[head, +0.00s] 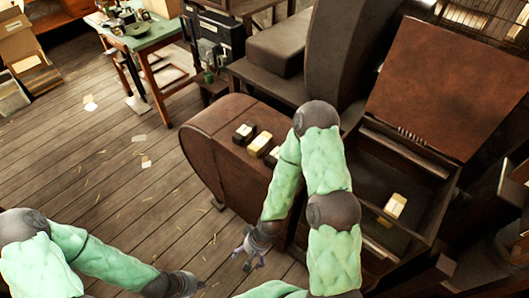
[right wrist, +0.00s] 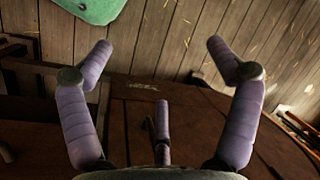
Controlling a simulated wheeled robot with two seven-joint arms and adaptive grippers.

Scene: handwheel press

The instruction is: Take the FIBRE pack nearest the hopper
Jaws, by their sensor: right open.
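Several small packs stand in a row on the curved brown cabinet (head: 210,140): a dark and pale one (head: 243,133), a yellowish one (head: 260,144), and a pale one (head: 276,152) partly hidden by my right arm. Another yellow-white pack (head: 395,206) sits inside an open brown box (head: 440,205). Labels are too small to read, and I cannot tell which is FIBRE or which part is the hopper. My right gripper (head: 250,257) is open and empty beside the cabinet; its spread purple fingers show in the right wrist view (right wrist: 165,75). My left gripper (head: 190,285) is low at the bottom edge, fingers unclear.
A raised brown lid (head: 445,80) stands behind the open box. Dark machinery (head: 335,50) rises behind the cabinet. The plank floor (head: 120,190) at left is mostly clear, with paper scraps.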

